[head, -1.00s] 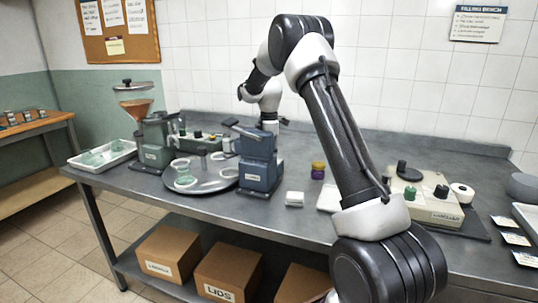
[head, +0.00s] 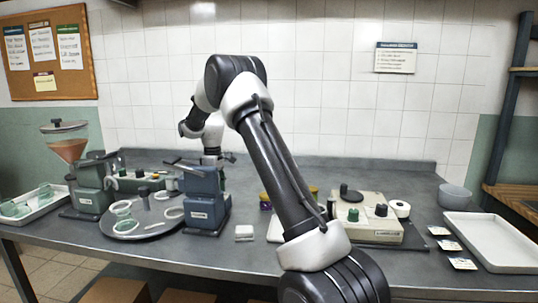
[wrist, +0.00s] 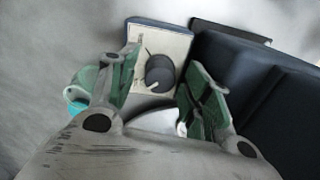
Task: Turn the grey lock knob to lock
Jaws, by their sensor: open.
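The grey lock knob (wrist: 160,72) is a dark round knob with a pale pointer mark on its lower left side. It sits on a cream panel (wrist: 177,42) with a dark blue edge. In the wrist view my gripper (wrist: 164,68) is open, with one green-padded finger on each side of the knob. I cannot tell whether either finger touches it. In the head view my arm reaches behind the blue press (head: 203,192); the knob and the fingertips cannot be made out there.
A dark blue body (wrist: 265,95) stands close on the right in the wrist view. A turntable (head: 150,230) with jars and rings is left of the press. A white block (head: 244,232), a cream labeller (head: 372,228) and a white tray (head: 495,243) lie to the right.

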